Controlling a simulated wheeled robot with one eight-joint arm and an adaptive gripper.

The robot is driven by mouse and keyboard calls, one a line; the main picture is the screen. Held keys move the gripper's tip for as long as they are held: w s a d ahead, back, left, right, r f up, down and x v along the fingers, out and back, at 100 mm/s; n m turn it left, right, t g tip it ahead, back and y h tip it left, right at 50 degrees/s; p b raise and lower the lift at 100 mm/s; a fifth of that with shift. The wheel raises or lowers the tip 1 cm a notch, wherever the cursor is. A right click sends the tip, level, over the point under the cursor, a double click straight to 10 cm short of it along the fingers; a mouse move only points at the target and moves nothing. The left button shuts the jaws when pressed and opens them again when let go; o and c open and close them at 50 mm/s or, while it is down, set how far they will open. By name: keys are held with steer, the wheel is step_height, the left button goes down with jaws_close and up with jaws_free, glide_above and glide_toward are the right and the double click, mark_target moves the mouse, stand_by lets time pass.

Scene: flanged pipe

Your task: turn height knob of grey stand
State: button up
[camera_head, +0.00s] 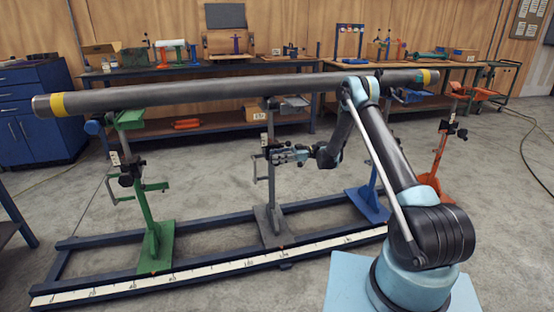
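The grey stand (271,190) stands upright in the middle of the floor rail, under the long dark pipe (220,89). Its height knob is not clearly seen; a small dark mechanism shows partway up its post, with my gripper (275,156) right beside it. My arm reaches in from the right, and the gripper points left at the grey stand's post. The fingers are small in this view, and I cannot tell whether they touch the knob or are open or shut.
A green stand (150,215) with handles is at the left and a blue stand (370,202) at the right, on the dark blue rail frame (105,284) with a white scale. An orange stand (437,165) is farther right. Workbenches line the back wall. Open concrete floor lies around.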

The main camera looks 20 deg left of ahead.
jaws_close()
steer(key=shift+g, duration=0.3)
steer(key=shift+w+d+f+g+y, duration=0.1)
steer(key=shift+w+d+g+y, duration=0.1)
steer(key=shift+g+y, duration=0.85)
steer(key=shift+w+d+g+y, duration=0.15)
steer(key=shift+g+y, duration=0.3)
steer(key=shift+y, duration=1.1)
steer(key=shift+s+d, duration=0.1)
steer(key=o, duration=0.5)
jaws_free()
steer(key=shift+o, duration=0.2)
